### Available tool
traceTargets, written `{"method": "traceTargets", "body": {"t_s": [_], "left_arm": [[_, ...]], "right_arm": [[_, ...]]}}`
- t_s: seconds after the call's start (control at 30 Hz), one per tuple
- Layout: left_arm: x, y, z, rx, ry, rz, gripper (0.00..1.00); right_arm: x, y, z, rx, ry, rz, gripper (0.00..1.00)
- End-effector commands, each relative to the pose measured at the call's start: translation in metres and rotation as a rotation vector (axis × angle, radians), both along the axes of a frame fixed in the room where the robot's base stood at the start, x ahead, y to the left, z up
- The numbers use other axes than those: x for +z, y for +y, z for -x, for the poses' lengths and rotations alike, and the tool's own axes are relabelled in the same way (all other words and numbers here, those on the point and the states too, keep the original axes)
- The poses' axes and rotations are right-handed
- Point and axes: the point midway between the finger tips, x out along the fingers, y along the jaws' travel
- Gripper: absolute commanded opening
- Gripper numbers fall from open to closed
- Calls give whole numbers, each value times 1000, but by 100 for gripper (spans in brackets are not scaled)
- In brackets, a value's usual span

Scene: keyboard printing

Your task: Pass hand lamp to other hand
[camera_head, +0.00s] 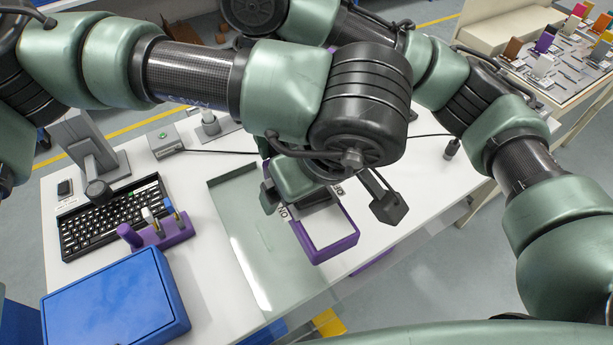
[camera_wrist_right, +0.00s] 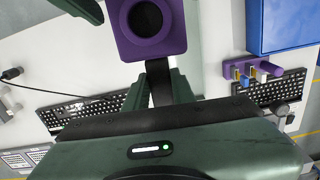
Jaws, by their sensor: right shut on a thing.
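The hand lamp is purple and boxy; its pale face with a purple rim (camera_head: 335,252) shows below the middle of the head view. In the right wrist view its purple head (camera_wrist_right: 172,42) has a dark round opening. My right gripper (camera_wrist_right: 160,90) is shut on the lamp's dark handle. In the head view it is mostly hidden behind my left wrist.
A black keyboard (camera_head: 105,222), a purple holder (camera_head: 165,232) with small tools and a blue box (camera_head: 118,303) occupy the left of the white table. A grey stand (camera_head: 88,150) is behind the keyboard. A glassy strip (camera_head: 250,255) lies near the middle.

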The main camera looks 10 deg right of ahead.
Motion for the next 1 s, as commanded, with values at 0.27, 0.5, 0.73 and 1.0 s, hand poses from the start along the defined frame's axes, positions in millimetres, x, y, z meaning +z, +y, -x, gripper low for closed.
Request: {"method": "traceTargets", "body": {"t_s": [0.27,0.5,0.73,1.0], "left_arm": [[0,0,0,0,0,0,77],[0,0,0,0,-1,2,14],[0,0,0,0,-1,2,4],[0,0,0,1,0,1,4]], "right_arm": [[0,0,0,0,0,0,0],[1,0,0,0,0,-1,28],[0,0,0,0,0,-1,50],[7,0,-1,0,-2,-1,50]]}}
